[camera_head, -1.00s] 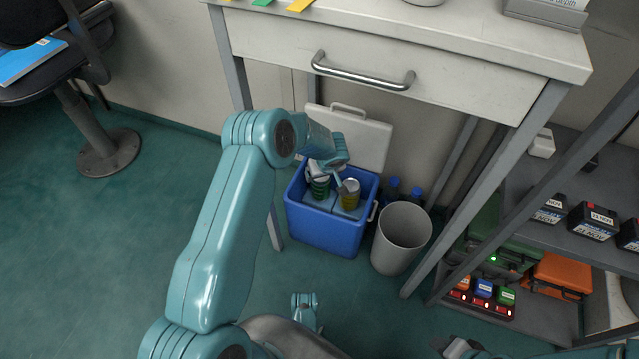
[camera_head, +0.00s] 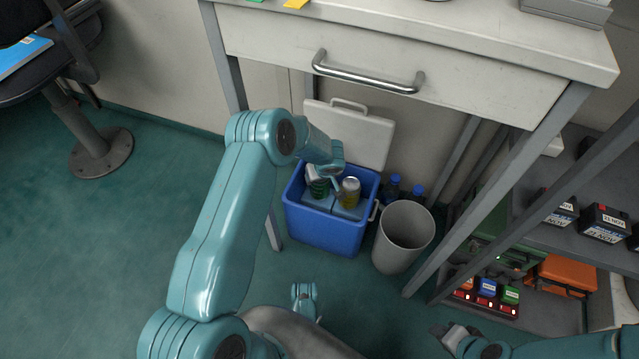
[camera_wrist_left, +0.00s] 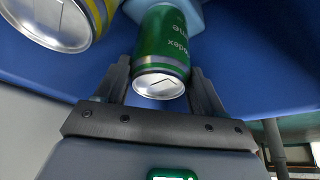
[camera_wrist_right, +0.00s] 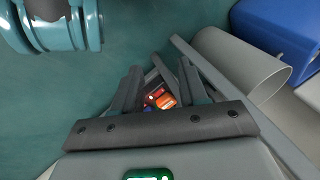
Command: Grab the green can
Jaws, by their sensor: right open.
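The green can (camera_head: 318,187) stands in the blue cooler box (camera_head: 325,231) under the desk. In the left wrist view the green can (camera_wrist_left: 162,50) lies between the fingers of my left gripper (camera_wrist_left: 162,72), its silver end toward the camera. The fingers flank it closely on both sides; whether they press on it I cannot tell. In the head view my left gripper (camera_head: 335,176) reaches into the box from above and partly hides the can. My right gripper (camera_wrist_right: 160,65) is open and empty, low at the right, away from the box.
A yellow can (camera_head: 350,192) stands close to the right of the green one; it also shows in the left wrist view (camera_wrist_left: 62,18). The white lid (camera_head: 352,130) leans behind the box. A grey bin (camera_head: 403,238) and blue-capped bottles (camera_head: 391,187) stand right of it. The desk drawer (camera_head: 400,84) overhangs.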

